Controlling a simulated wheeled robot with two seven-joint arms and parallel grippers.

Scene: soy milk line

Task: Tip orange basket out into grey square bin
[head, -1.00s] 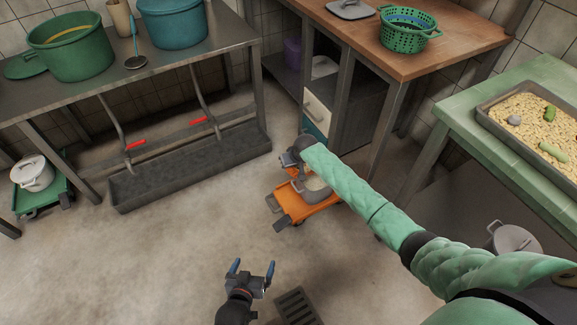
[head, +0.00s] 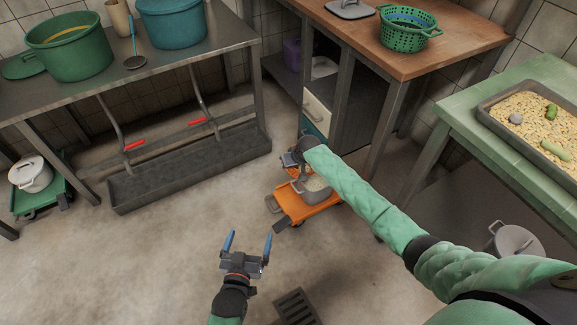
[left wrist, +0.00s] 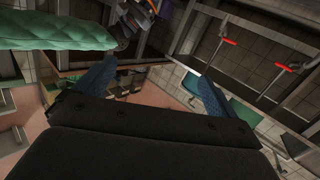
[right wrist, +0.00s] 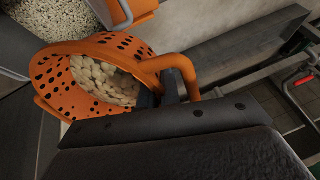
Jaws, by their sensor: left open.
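The orange basket (right wrist: 60,100) is perforated and holds pale beans (right wrist: 103,80) in the right wrist view. My right gripper (right wrist: 160,92) is shut on its curved orange handle (right wrist: 178,62). In the head view my right wrist and arm hide most of the basket. My left gripper (head: 248,244) is open and empty, low over the floor; its spread blue fingers also show in the left wrist view (left wrist: 155,88). I cannot pick out a grey square bin with certainty.
A long grey trough (head: 190,168) lies under the left metal table. A floor drain (head: 296,304) is near the front. A grey tray of beans (head: 483,107) sits on the green table at the right. The floor at centre left is clear.

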